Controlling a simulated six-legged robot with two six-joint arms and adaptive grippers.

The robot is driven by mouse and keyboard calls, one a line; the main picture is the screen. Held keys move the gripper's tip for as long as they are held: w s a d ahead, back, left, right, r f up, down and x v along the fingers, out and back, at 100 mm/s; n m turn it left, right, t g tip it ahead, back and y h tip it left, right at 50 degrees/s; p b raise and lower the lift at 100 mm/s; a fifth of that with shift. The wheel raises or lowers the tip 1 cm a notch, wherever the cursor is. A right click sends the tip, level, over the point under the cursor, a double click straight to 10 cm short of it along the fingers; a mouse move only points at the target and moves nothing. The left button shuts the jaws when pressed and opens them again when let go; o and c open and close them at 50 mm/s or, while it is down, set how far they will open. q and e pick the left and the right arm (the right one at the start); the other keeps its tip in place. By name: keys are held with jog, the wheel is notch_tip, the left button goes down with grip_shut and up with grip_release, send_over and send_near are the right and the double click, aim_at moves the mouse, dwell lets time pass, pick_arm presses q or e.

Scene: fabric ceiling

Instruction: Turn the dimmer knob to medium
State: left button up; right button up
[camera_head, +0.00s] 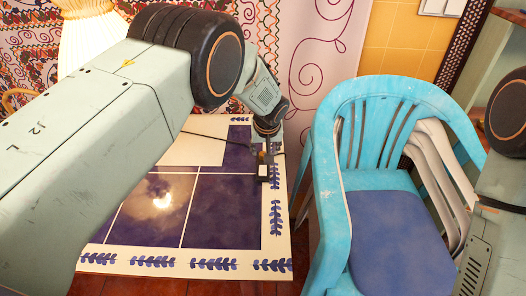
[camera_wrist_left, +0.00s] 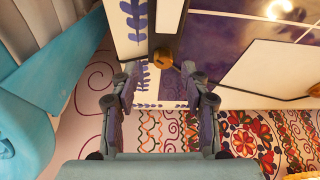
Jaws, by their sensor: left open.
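A small brown-gold knob (camera_wrist_left: 162,58) shows in the left wrist view, between and just beyond my left fingertips. I cannot tell whether a finger touches the knob. My right gripper is out of view.
The blue-and-white tiled table (camera_head: 225,262) lies below my left arm. A turquoise chair (camera_head: 325,190) with a blue seat stands close on the right. Patterned fabric (camera_head: 285,30) hangs behind.

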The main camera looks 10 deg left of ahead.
pick_arm(q)
jog(key=x, duration=0.3)
jog(key=shift+w+a, duration=0.15)
jog(key=shift+a, duration=0.2)
jog(key=shift+s+d+r, duration=0.1)
jog(key=shift+s+d, duration=0.1)
jog(key=shift+d, duration=0.05)
jog(key=shift+w+a+f, duration=0.2)
jog(key=shift+w+a, duration=0.05)
jog(key=shift+c, duration=1.2)
jog(key=shift+s+d+r, duration=0.15)
jog(key=shift+d, duration=0.05)
jog(key=c, duration=0.6)
jog(key=shift+a, duration=0.15)
grip_shut()
